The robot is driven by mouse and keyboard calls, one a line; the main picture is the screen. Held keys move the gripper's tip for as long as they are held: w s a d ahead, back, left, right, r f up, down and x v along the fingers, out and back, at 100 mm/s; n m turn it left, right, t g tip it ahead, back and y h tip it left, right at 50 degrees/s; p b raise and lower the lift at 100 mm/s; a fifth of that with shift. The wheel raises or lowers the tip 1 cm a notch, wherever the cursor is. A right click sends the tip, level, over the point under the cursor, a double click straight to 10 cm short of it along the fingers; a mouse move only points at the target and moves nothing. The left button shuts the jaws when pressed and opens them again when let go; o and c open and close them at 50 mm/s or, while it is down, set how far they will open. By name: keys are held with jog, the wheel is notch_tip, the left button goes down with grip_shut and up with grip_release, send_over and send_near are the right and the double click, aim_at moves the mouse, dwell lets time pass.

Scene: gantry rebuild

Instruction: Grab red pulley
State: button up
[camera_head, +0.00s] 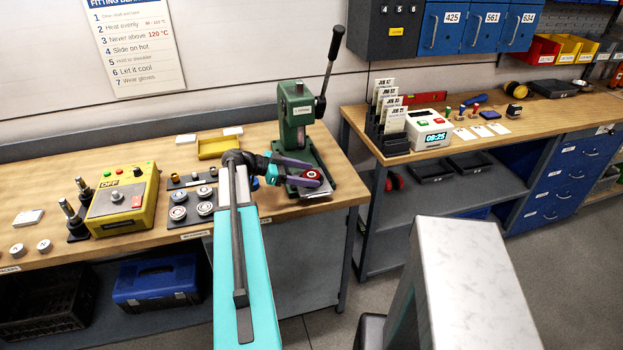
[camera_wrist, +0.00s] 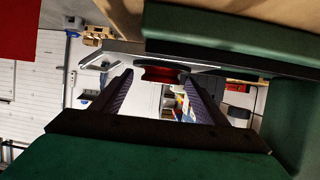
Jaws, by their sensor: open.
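The red pulley (camera_head: 312,174) is at the base of the green press (camera_head: 297,118). My gripper (camera_head: 307,173) reaches in from the left, with its two purple fingers open on either side of the pulley. In the wrist view, the red pulley (camera_wrist: 160,73) shows at the far end, between the fingertips of my gripper (camera_wrist: 158,80). There is a visible space between each finger and the pulley. The lower part of the pulley and what it rests on are partly hidden.
The press lever (camera_head: 328,62) rises to the right of the press. A yellow heater box (camera_head: 124,200) and a dark holder with bearings (camera_head: 190,205) stand to the left on the wooden bench. Another bench with card racks (camera_head: 392,115) is at the right.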

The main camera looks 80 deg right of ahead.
aim_at(306, 176)
jog(key=c, duration=1.2)
jog(key=shift+r, duration=0.2)
jog(key=shift+c, duration=0.2)
jog(key=shift+r+b, duration=1)
jog(key=shift+r, duration=0.35)
jog(key=shift+a+r, duration=0.2)
jog(key=shift+a, duration=0.05)
jog(key=s+a+r+b, duration=0.1)
jog(key=a+b, duration=0.4)
jog(key=a, duration=1)
jog(key=shift+s+a+r, duration=0.15)
jog(key=shift+s+r, duration=0.1)
jog(key=shift+s, duration=0.45)
